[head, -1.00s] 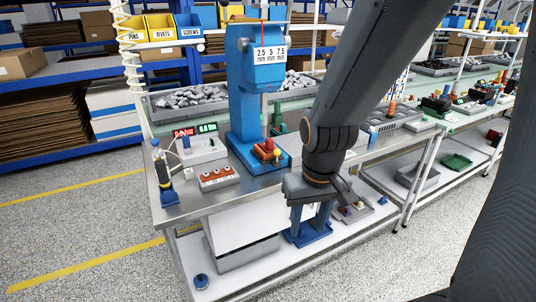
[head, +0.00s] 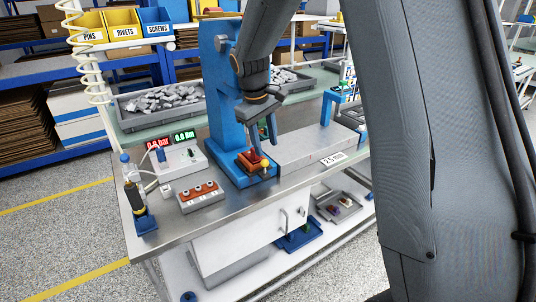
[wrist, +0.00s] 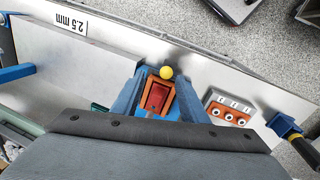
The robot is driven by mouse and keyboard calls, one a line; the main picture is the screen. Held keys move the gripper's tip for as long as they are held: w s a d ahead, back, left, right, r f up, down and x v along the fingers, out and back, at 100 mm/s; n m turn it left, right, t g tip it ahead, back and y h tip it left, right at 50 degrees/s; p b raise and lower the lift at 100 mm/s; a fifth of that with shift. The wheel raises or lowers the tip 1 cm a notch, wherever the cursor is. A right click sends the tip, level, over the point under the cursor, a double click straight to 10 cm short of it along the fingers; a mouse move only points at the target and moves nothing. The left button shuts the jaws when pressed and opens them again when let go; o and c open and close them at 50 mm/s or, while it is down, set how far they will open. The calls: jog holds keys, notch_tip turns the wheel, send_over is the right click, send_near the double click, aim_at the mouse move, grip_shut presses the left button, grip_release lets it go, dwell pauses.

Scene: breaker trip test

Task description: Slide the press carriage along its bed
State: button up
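The blue press (head: 217,85) stands upright on the bench. On its blue foot sits a red block in an orange frame (wrist: 158,96), which I take for the carriage, with a yellow ball knob (wrist: 166,72) at its front. The block also shows in the head view (head: 250,160). The bed under it is mostly hidden. My gripper (head: 264,138) points down just above the block. Its blue fingers look spread apart in the wrist view (wrist: 160,84), one on each side of the block. I cannot tell whether they touch it.
A grey slab (head: 308,148) lies right of the press, near a "2.5 mm" label (head: 333,158). A box with several buttons (head: 200,195) and a gauge box with displays (head: 180,158) stand left.

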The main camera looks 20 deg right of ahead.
aim_at(263, 160)
jog(key=f, duration=0.1)
jog(key=f+p, duration=0.1)
jog(key=f, duration=0.3)
jog(key=shift+w+a, duration=0.2)
jog(key=shift+a, duration=0.15)
jog(key=shift+w+d+f+p, duration=0.1)
jog(key=shift+f+p, duration=0.2)
jog(key=shift+f, duration=0.2)
